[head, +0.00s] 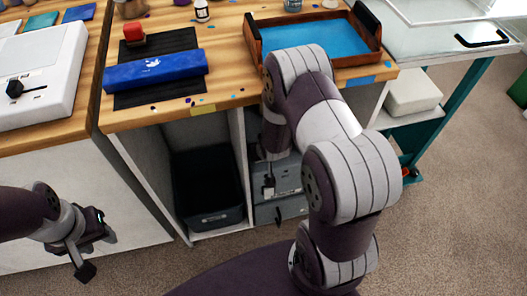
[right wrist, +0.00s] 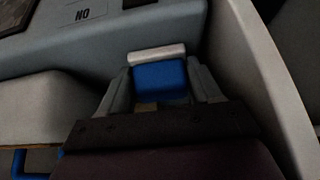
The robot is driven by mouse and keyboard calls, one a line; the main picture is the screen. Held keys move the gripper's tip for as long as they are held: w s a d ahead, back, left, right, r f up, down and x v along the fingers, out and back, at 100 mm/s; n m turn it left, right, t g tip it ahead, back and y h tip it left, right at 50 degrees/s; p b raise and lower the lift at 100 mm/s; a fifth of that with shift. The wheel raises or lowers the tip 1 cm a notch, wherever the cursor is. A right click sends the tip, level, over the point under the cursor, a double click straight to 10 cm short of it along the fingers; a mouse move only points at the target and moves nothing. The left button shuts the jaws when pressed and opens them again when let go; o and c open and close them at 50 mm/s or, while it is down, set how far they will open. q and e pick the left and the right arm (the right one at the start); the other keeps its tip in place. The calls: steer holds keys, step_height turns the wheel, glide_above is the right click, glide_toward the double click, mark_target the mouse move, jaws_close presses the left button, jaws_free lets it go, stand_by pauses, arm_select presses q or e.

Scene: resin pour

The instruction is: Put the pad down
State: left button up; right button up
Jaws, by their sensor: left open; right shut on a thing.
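In the right wrist view, my right gripper (right wrist: 160,88) is shut on a blue block-shaped thing with a pale grey edge, which I take to be the pad (right wrist: 160,78). The fingers stand on either side of it. In the head view, my right arm reaches over the bench front and bends down, and the gripper end hangs low in front of the grey drawers; the pad cannot be made out there. My left gripper (head: 96,252) is open and empty at the lower left, above the floor and in front of the white cabinet.
A black bin (head: 215,218) stands below. A white machine (head: 40,75) is left; a teal-framed cart (head: 455,120) is right.

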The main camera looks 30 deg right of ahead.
steer(key=o, duration=0.9)
steer(key=shift+o, duration=0.2)
steer(key=shift+r, duration=0.1)
steer(key=p+v, duration=0.5)
steer(key=v, duration=0.7)
steer(key=s+a+r+n+g+y, duration=0.1)
steer(key=s+a+r+g, duration=0.2)
steer(key=s+r, duration=0.2)
steer(key=s+a+r+n+g, duration=0.1)
steer(key=s+a+r+g, duration=0.1)
steer(key=s+r, duration=0.25)
step_height(320, 180, up, 25)
steer(key=w+a+n+p, duration=0.1)
steer(key=p, duration=2.1)
steer(key=shift+w+a+t, duration=0.25)
steer(key=shift+w+t, duration=0.05)
steer(key=shift+w, duration=0.05)
